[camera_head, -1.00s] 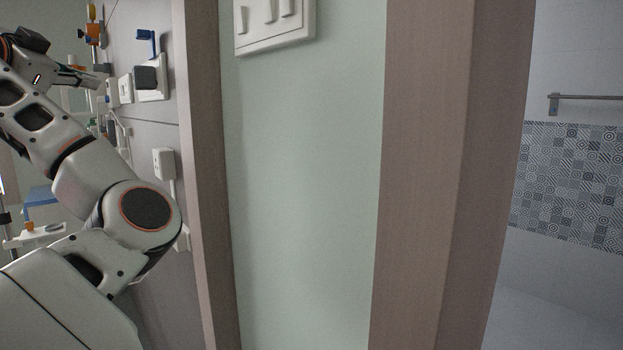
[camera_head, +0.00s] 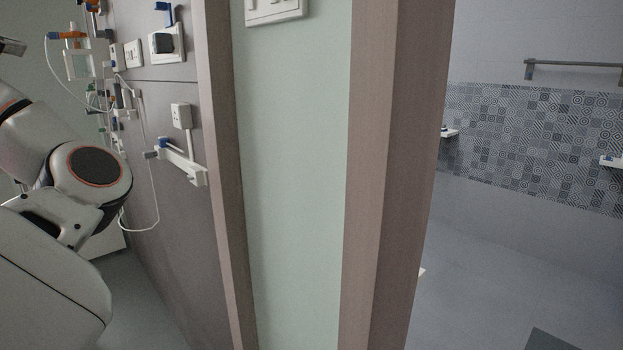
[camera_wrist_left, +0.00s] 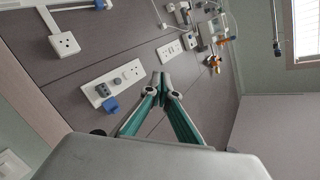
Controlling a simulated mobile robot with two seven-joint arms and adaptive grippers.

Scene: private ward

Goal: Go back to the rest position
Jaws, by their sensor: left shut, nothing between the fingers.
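My left arm (camera_head: 85,180) is bent at the left edge of the head view, white with a dark round joint cap. Only a dark part of its wrist end shows at that edge, and the fingers are out of that view. In the left wrist view my left gripper (camera_wrist_left: 161,84) has its green-sided fingers together at the tips, shut and empty. Behind it is the grey wall panel (camera_wrist_left: 85,60) with sockets; the fingers appear apart from it. My right gripper is in neither view.
A brown door frame (camera_head: 385,180) and a pale green wall strip (camera_head: 295,170) stand straight ahead. A tiled bathroom (camera_head: 540,130) opens on the right. The panel at left carries sockets, a white rail bracket (camera_head: 182,165) and hanging tubes. Grey floor (camera_head: 150,310) shows lower left.

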